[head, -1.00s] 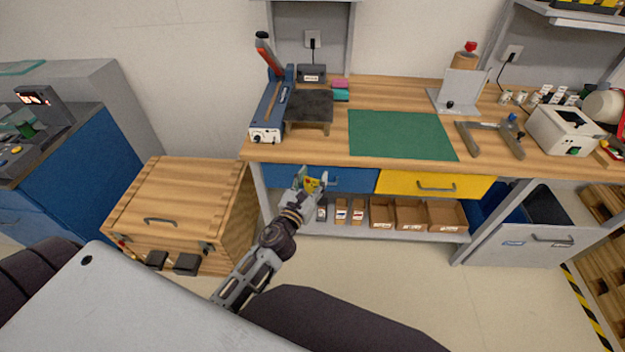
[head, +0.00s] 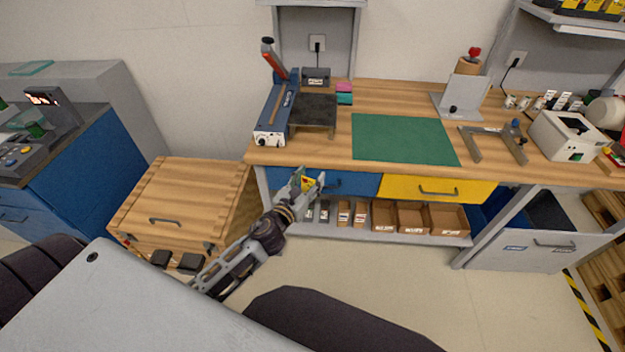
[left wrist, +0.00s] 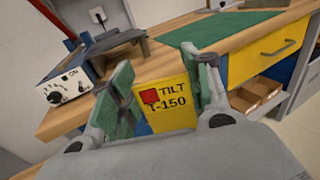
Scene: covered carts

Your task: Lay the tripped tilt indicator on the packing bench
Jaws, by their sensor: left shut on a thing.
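My left gripper (head: 308,184) is shut on a yellow tilt indicator (left wrist: 168,105). In the left wrist view the indicator sits between the two green-padded fingers, showing a red mark and the letters "TILT" and "-150". In the head view it is a small yellow patch (head: 308,184) between the fingers. The gripper is in front of the packing bench (head: 400,92), near the blue drawer (head: 350,183) and below the level of the wooden top. My right gripper is not in view.
A green mat (head: 403,139) lies on the bench, with bare wood around it. A blue sealer (head: 274,112) and a dark platform (head: 314,112) stand to its left, a grey frame (head: 495,145) to its right. A wooden crate (head: 180,200) stands left of the bench.

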